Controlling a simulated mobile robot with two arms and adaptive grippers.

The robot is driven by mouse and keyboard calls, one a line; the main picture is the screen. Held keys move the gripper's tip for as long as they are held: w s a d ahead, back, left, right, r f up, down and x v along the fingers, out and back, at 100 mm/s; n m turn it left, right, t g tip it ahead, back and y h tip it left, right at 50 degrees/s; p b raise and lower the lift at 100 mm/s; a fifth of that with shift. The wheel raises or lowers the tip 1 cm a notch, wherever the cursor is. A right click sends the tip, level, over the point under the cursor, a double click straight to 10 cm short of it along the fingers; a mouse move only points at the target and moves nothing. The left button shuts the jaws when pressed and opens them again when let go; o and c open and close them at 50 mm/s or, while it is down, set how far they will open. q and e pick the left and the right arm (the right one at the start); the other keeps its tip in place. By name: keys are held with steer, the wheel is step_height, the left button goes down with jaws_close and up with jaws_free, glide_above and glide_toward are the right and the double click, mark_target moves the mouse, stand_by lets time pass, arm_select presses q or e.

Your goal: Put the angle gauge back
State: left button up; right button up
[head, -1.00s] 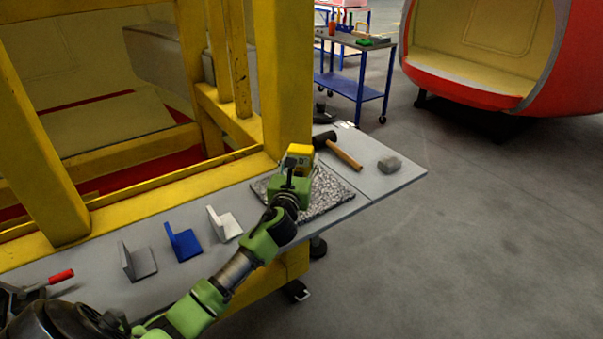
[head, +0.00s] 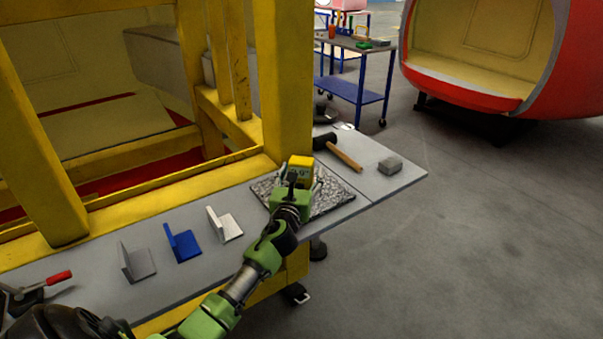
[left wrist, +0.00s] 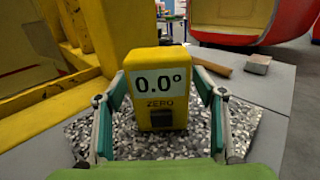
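The angle gauge (head: 301,164) is a yellow box standing upright on a speckled grey plate (head: 335,196) on the bench. In the left wrist view the gauge (left wrist: 158,60) faces me, reads 0.0° and carries a ZERO button; the speckled plate (left wrist: 245,125) spreads below it. My left gripper (head: 297,184) is at the near side of the gauge. In the left wrist view the fingers of the gripper (left wrist: 160,112) stand on either side of the gauge, with visible gaps, so it looks open. My right gripper is not in view.
The grey bench (head: 200,202) holds grey (head: 138,263), blue (head: 183,244) and white (head: 226,225) angle brackets, a red-handled clamp (head: 58,277), a hammer (head: 343,157) and a grey block (head: 390,166). A yellow frame post (head: 288,80) rises close behind the gauge. Open floor lies right.

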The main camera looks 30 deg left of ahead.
arm_select(q)
steer(key=shift+r, duration=0.25)
steer(key=v, duration=1)
steer(key=shift+s+d+f, duration=0.15)
steer(key=shift+s+f, duration=0.05)
steer(key=shift+s, duration=0.15)
steer(key=shift+s+d, duration=0.2)
steer(key=shift+s, duration=0.4)
